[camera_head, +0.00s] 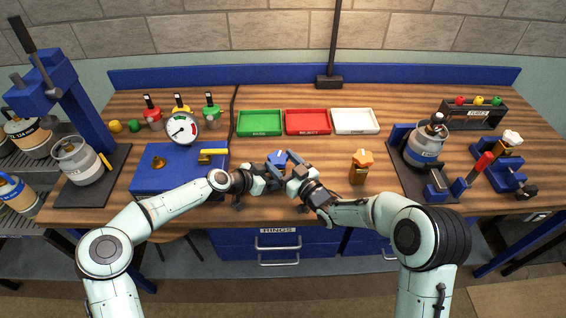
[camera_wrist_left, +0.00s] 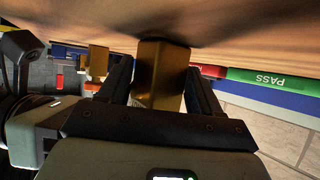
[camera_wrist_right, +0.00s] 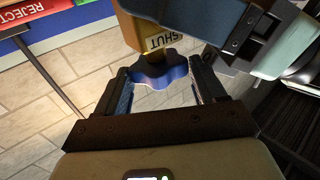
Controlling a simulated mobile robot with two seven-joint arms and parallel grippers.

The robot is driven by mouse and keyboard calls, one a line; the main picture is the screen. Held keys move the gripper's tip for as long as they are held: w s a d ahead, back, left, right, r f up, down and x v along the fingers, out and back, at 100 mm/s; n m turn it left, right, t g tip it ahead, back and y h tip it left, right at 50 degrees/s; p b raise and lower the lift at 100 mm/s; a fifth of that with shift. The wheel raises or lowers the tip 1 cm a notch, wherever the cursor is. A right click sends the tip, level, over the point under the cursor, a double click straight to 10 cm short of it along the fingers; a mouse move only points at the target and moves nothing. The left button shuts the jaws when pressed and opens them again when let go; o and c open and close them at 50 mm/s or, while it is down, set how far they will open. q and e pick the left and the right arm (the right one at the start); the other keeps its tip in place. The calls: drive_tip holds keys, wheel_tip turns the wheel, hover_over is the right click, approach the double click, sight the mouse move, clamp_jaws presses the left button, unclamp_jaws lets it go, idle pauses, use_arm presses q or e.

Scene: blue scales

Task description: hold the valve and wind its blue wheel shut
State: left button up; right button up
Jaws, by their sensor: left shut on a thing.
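The valve has a brass body and a blue lobed wheel (camera_head: 277,157), at the front middle of the bench in the head view. My left gripper (camera_head: 266,174) is shut on the brass body (camera_wrist_left: 162,75), which stands between its fingers in the left wrist view. My right gripper (camera_head: 289,164) is at the wheel. In the right wrist view the blue wheel (camera_wrist_right: 160,70) lies between its parted fingertips (camera_wrist_right: 160,75), with slim gaps at the sides. In the head view the grippers hide most of the body.
A brass valve with an orange wheel (camera_head: 361,160) stands to the right. Green (camera_head: 260,134), red (camera_head: 307,133) and white (camera_head: 355,132) trays lie behind. A blue gauge stand (camera_head: 180,180) is at left. A blue-clamped canister (camera_head: 425,145) is at right.

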drive_tip(key=shift+s+d, duration=0.1)
drive_tip(key=v, duration=1.1)
drive_tip(key=shift+s+d, duration=0.25)
drive_tip(key=shift+s, duration=0.1)
